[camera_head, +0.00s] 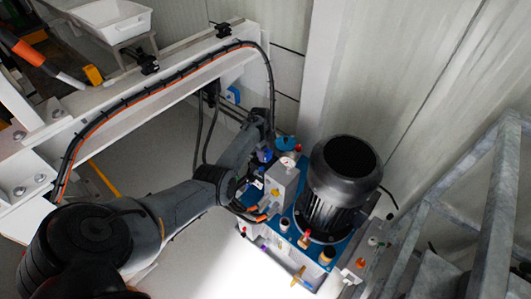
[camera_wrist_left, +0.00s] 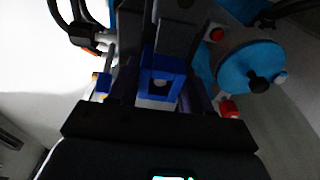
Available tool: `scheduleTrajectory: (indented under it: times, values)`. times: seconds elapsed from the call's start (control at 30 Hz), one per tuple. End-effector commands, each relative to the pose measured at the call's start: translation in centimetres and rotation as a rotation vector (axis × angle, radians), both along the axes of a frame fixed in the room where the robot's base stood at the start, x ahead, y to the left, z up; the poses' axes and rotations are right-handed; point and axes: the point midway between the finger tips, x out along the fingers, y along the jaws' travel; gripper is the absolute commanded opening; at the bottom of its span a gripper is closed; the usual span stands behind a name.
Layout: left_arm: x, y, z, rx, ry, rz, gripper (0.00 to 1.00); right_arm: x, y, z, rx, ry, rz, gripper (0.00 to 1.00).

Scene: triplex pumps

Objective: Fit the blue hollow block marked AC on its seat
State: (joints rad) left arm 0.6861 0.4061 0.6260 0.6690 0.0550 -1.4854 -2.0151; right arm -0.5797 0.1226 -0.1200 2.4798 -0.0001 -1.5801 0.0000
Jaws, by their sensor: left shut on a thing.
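The blue hollow block (camera_wrist_left: 160,66) shows in the middle of the left wrist view, between the dark fingers of my left gripper (camera_wrist_left: 162,85). Its opening faces the camera. No AC mark can be read on it. The gripper is shut on it. In the head view my left arm reaches from the lower left to the pump unit, and the left gripper (camera_head: 264,157) is beside the grey block with the gauge. A small dark blue patch shows there. The seat cannot be made out. My right gripper is in neither view.
The pump unit has a blue top plate (camera_head: 326,250), a large black motor (camera_head: 342,185) and a grey block (camera_head: 281,180) close to my gripper. A blue round cap (camera_wrist_left: 250,66) with a black knob is at right in the wrist view. A white bin (camera_head: 110,20) stands upper left.

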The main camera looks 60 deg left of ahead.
Motion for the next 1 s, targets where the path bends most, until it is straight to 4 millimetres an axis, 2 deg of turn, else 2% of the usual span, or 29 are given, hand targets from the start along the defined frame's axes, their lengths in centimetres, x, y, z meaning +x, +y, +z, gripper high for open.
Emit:
scheduleTrajectory:
  times: [0.27,0.3,0.5,0.8,1.0]
  values:
    - [0.0,0.0,0.0,0.000,-0.001,0.000,0.12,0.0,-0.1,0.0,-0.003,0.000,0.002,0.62]
    - [0.0,0.0,0.0,0.000,-0.001,0.000,0.51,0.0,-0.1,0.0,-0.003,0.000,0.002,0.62]
    - [0.0,0.0,0.0,0.000,-0.001,0.000,0.79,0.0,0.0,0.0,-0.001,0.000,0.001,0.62]
    - [0.0,0.0,0.1,0.000,0.000,0.000,0.79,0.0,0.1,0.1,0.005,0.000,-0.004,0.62]
    - [-0.1,0.2,2.0,0.000,-0.001,0.000,0.79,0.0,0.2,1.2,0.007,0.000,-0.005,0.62]
